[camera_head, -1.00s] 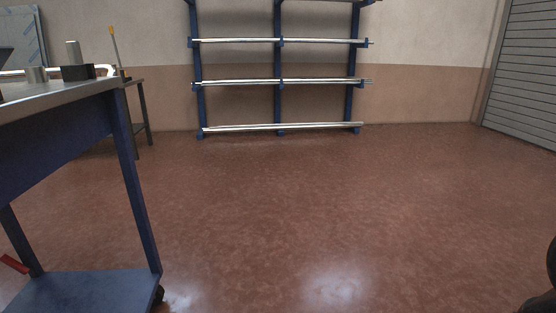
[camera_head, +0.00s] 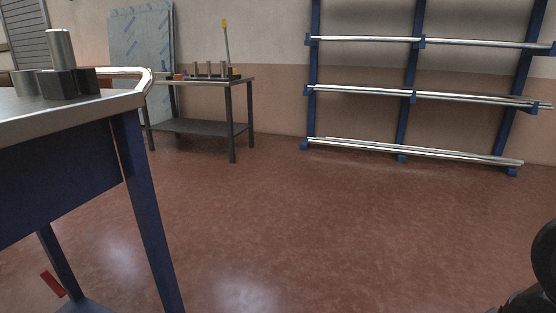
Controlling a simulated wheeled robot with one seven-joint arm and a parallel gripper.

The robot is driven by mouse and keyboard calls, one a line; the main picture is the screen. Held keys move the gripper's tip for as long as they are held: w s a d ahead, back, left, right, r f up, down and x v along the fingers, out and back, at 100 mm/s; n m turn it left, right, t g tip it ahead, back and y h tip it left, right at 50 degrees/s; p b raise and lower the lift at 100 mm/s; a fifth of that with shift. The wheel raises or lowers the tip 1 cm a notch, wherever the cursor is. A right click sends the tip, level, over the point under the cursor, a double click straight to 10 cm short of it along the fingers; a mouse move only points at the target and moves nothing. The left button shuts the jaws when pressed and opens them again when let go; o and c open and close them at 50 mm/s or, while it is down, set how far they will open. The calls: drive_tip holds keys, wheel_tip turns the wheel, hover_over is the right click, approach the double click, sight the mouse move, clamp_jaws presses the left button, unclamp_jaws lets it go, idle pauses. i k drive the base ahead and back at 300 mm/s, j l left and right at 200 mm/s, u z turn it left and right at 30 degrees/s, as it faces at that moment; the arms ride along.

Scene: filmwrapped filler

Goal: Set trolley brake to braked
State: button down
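The blue trolley (camera_head: 62,177) stands close by at the left, with a grey top and a pale push handle at its far right corner. A red lever (camera_head: 53,284) shows low down beside a rear leg at the lower left; it looks like the brake, and I cannot tell its setting. The wheels are out of the picture. Part of my dark arm shows at the lower right edge, well apart from the trolley. My gripper's fingers are not in view.
Metal cylinders and dark blocks (camera_head: 62,83) stand on the trolley top. A small table (camera_head: 241,83) with parts on it stands against the back wall. A blue rack (camera_head: 404,120) with metal bars is at the back right. The red-brown floor between is clear.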

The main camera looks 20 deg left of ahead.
sight(46, 276)
drive_tip(key=i+u, duration=0.35)
drive_tip(key=u, duration=0.15)
drive_tip(key=i+l+u, duration=0.15)
drive_tip(key=i+u, duration=0.15)
drive_tip(key=u, duration=0.2)
drive_tip(key=i+l+u, duration=0.3)
drive_tip(key=u, duration=0.15)
drive_tip(key=i+l+u, duration=0.25)
drive_tip(key=u, duration=0.25)
drive_tip(key=i+l+u, duration=0.15)
drive_tip(key=u, duration=0.2)
drive_tip(key=i+l+u, duration=0.1)
drive_tip(key=l+u, duration=0.2)
drive_tip(key=i+l+u, duration=0.1)
drive_tip(key=l+u, duration=0.25)
